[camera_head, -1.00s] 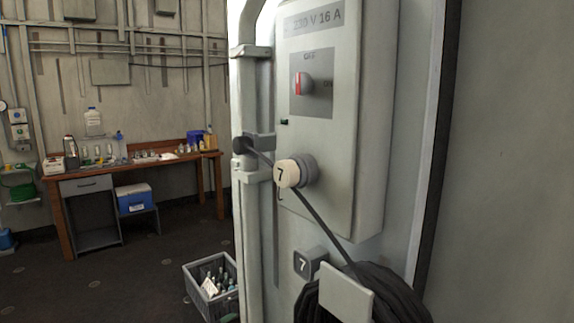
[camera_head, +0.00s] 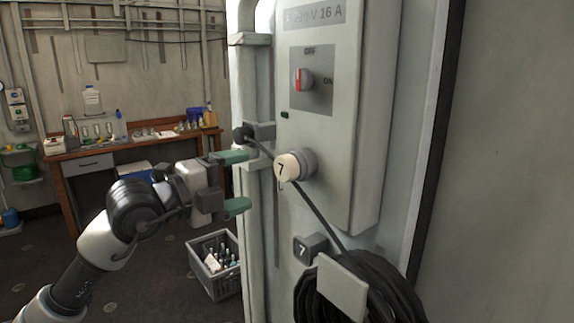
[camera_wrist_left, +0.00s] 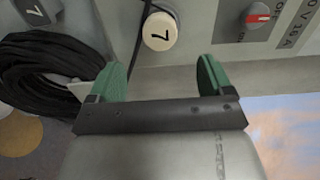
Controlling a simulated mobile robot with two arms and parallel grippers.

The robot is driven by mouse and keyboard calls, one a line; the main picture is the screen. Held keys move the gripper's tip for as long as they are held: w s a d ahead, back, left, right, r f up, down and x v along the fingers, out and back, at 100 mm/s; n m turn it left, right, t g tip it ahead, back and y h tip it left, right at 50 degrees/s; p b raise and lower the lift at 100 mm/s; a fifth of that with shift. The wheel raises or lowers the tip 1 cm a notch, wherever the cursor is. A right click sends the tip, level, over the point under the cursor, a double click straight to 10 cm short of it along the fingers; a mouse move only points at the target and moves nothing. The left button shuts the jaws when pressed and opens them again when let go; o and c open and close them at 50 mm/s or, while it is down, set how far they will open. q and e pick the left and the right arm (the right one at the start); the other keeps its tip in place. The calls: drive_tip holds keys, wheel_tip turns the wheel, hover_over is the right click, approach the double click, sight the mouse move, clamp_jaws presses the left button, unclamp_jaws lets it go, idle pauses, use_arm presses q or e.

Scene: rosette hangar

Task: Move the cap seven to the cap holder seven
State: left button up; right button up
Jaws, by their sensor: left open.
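The cap seven (camera_head: 286,168) is a cream round cap marked 7. It sits on the grey socket at the lower front of the electrical box, and a dark cord passes beside it. It also shows in the left wrist view (camera_wrist_left: 160,31), ahead of the gap between the fingers. The cap holder seven (camera_head: 310,248) is a dark grey block marked 7 below the box; it also shows in the wrist view (camera_wrist_left: 33,12). My left gripper (camera_head: 238,181) has green fingers. It is open and empty, left of the cap and apart from it. My right gripper is not in view.
A coiled black cable (camera_head: 385,295) hangs below the box behind a pale plate (camera_head: 342,288). A vertical pipe (camera_head: 252,90) runs left of the box. A red switch (camera_head: 303,79) is above. A grey crate (camera_head: 222,282) and a workbench (camera_head: 100,163) stand left.

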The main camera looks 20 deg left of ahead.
sight(281, 171)
use_arm(q)
drive_tip(key=p+x, duration=0.3)
drive_tip(key=x, duration=0.4)
drive_tip(key=shift+w+d, duration=0.2)
drive_tip(key=shift+w, duration=0.05)
drive_tip(key=shift+w+d, duration=0.45)
drive_tip(key=shift+w, duration=0.15)
idle(0.8)
drive_tip(key=c, duration=1.2)
drive_tip(key=shift+f, duration=0.1)
